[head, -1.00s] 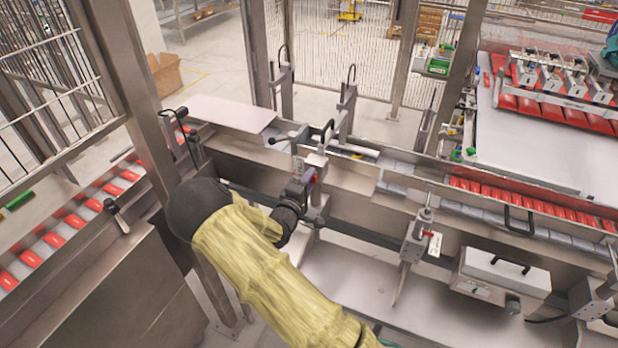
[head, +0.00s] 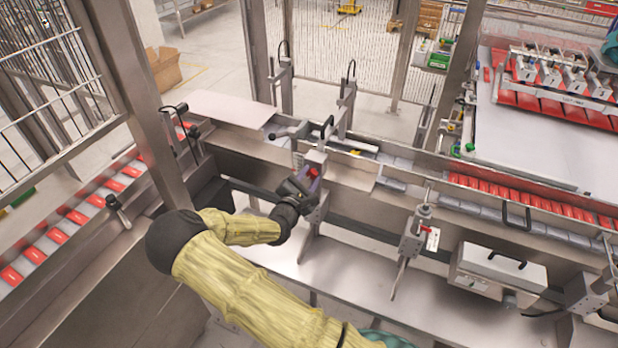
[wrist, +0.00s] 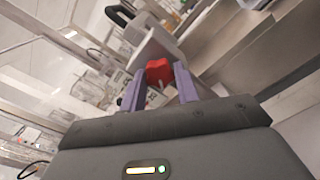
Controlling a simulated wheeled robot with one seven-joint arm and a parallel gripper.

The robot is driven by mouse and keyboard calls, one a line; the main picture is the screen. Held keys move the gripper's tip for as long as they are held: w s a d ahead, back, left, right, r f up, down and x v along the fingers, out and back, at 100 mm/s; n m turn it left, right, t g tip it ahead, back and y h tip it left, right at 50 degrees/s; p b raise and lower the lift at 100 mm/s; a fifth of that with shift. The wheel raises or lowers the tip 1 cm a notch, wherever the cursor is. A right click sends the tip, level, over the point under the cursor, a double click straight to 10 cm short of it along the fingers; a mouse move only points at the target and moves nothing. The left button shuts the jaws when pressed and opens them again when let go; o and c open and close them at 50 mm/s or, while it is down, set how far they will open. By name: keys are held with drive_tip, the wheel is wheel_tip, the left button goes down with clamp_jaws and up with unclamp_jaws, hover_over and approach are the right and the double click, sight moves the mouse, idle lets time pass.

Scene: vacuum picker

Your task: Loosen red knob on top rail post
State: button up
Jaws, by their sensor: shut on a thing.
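The red knob (wrist: 159,72) sits between the two purple fingers of my gripper (wrist: 158,88) in the wrist view, near their tips. In the head view the red knob (head: 313,171) shows just beyond my gripper (head: 306,181), on the grey metal post (head: 317,157) at the machine's rail. My gripper is shut on the knob, and its fingers lie on either side of it. The knob's far side and its stem are hidden.
A second post (head: 415,235) with a red part and a white label stands to the right along the rail (head: 370,232). A light box (head: 500,270) with a black handle is farther right. A frame upright (head: 150,100) stands left of my arm.

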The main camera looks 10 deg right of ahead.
drive_tip(key=shift+f+n, duration=0.2)
drive_tip(key=shift+n, duration=0.6)
drive_tip(key=o, duration=1)
drive_tip(key=shift+s+r, duration=0.1)
drive_tip(key=b+v, duration=0.4)
drive_tip(key=v, duration=1.3)
drive_tip(key=shift+s+a, duration=0.1)
